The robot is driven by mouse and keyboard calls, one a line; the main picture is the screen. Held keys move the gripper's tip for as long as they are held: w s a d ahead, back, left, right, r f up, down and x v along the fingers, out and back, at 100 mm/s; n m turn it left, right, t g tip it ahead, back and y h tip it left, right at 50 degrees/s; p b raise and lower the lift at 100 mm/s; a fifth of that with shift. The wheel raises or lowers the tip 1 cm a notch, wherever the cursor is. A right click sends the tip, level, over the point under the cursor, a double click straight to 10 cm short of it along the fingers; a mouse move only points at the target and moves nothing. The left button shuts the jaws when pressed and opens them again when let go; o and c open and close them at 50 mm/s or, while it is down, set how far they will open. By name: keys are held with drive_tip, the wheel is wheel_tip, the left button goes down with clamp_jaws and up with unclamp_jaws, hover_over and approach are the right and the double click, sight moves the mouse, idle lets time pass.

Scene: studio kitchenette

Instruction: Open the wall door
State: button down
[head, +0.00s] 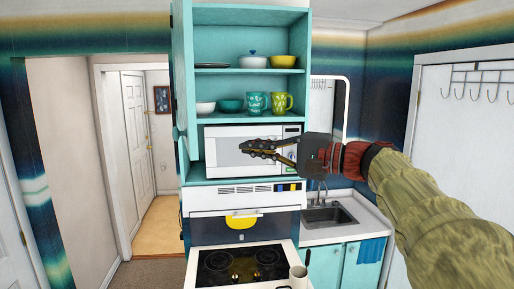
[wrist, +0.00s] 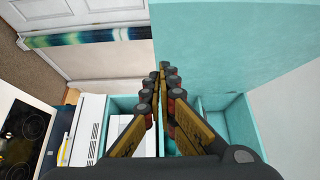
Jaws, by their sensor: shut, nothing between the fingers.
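A tall teal wall cabinet (head: 308,50) stands in the middle of the head view with its shelves exposed. A narrow teal panel (head: 181,75) at its left edge looks like a door swung open, seen nearly edge-on. In the wrist view a large flat teal panel (wrist: 235,45) fills the upper right; it may be the same door. My gripper (head: 250,149) is shut and empty, pointing left in front of the white microwave (head: 225,166). In the wrist view its fingertips (wrist: 161,74) are together near the panel's lower left corner. I cannot tell whether they touch it.
Bowls (head: 283,61) and mugs (head: 282,103) stand on the shelves. Below are a range hood (head: 215,197) and a stove (head: 206,281) with a light mug (head: 298,278). A sink (head: 330,215) is at right. A doorway with open floor (head: 158,225) lies at left.

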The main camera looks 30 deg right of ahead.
drive_tip(key=w+a+p, duration=0.2)
drive_tip(key=w+a, duration=0.3)
drive_tip(key=a, duration=0.3)
drive_tip(key=shift+w, duration=0.2)
drive_tip(key=shift+s, duration=0.1)
